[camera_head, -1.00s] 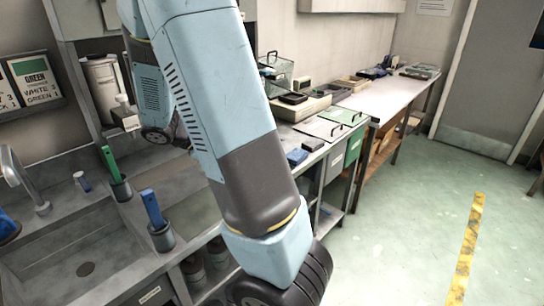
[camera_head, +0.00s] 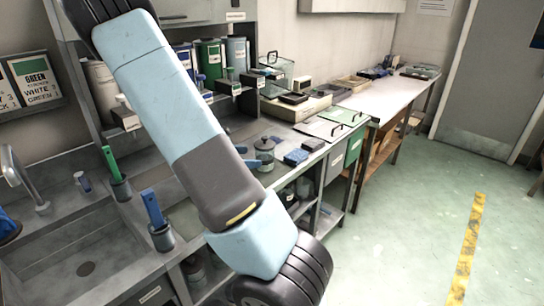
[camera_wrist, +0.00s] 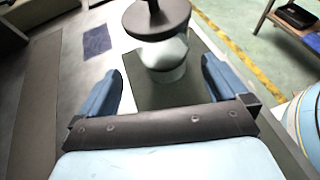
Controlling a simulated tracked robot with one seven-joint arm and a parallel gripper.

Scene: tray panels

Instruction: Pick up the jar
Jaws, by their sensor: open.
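The jar (camera_head: 264,158) stands on the grey worktop in the head view, just right of my arm. It has a dark lid with a knob and a clear body with pale contents. In the wrist view the jar (camera_wrist: 166,72) is upright, straight ahead of my gripper (camera_wrist: 162,78). My gripper is open, with one blue finger to the left of the jar and one to the right. The jar is not gripped, and I cannot tell how far its body reaches between the fingertips. My arm hides most of my gripper in the head view.
Green and white panels (camera_head: 322,128) lie behind. A shelf with canisters (camera_head: 208,60) stands at the back. A sink (camera_head: 80,262) is at the left.

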